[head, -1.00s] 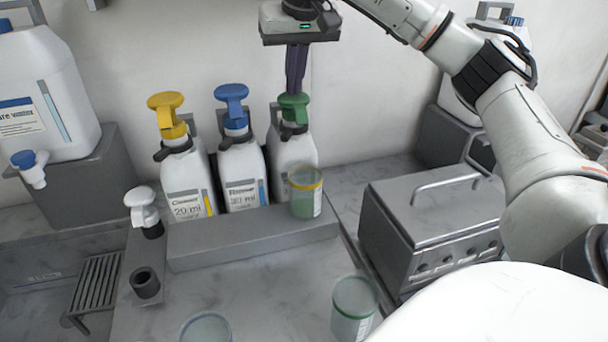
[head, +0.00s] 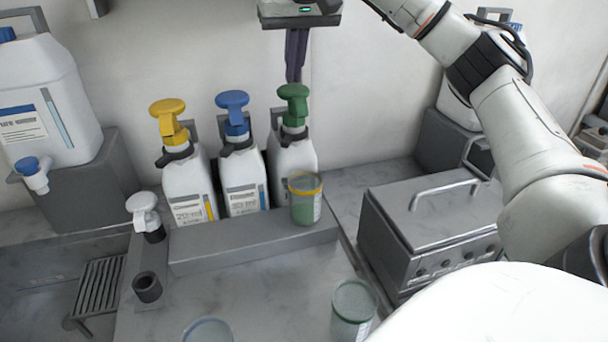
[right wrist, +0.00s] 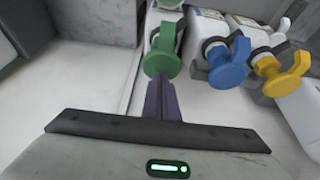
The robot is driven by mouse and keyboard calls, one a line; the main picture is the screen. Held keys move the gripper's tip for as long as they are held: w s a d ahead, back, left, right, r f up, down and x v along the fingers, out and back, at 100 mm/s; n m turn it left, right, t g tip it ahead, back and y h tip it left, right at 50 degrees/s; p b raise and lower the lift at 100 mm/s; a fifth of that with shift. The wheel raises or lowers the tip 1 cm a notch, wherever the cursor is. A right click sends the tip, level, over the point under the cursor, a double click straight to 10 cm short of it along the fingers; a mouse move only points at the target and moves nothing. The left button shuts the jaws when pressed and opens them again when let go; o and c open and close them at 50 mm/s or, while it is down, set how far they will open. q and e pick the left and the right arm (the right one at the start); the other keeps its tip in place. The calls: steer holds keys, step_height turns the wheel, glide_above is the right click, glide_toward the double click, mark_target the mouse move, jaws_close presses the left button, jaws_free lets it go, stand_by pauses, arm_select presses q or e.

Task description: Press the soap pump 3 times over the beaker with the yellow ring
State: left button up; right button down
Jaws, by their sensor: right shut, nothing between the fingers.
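The bottle with the green pump (head: 293,165) is the rightmost of three white bottles on the rear ledge. Its green pump head (head: 293,92) stands raised and also shows in the right wrist view (right wrist: 163,50). The clear beaker with the yellow ring (head: 305,205) stands upright on the ledge in front of this bottle, under the pump's side, with green visible in its lower part. My right gripper (head: 294,80) is shut and empty, pointing down just above the green pump head. Its dark fingers also show in the right wrist view (right wrist: 162,82). My left gripper is not in view.
Bottles with a yellow pump (head: 168,120) and a blue pump (head: 233,112) stand to the left. A grey metal box with a handle (head: 425,225) stands at right. A green-ringed beaker (head: 353,312) and another beaker (head: 208,331) are in front.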

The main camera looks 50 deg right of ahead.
mark_target(294, 89)
stand_by(0.4)
steer(key=shift+s+f+b, duration=0.1)
steer(key=shift+f+b, duration=0.6)
steer(key=shift+f, duration=1.4)
steer(key=shift+r+p, duration=0.75)
steer(key=shift+r, duration=1.35)
steer(key=shift+r, duration=0.1)
step_height(294, 89, up, 6)
steer(key=shift+f, duration=0.1)
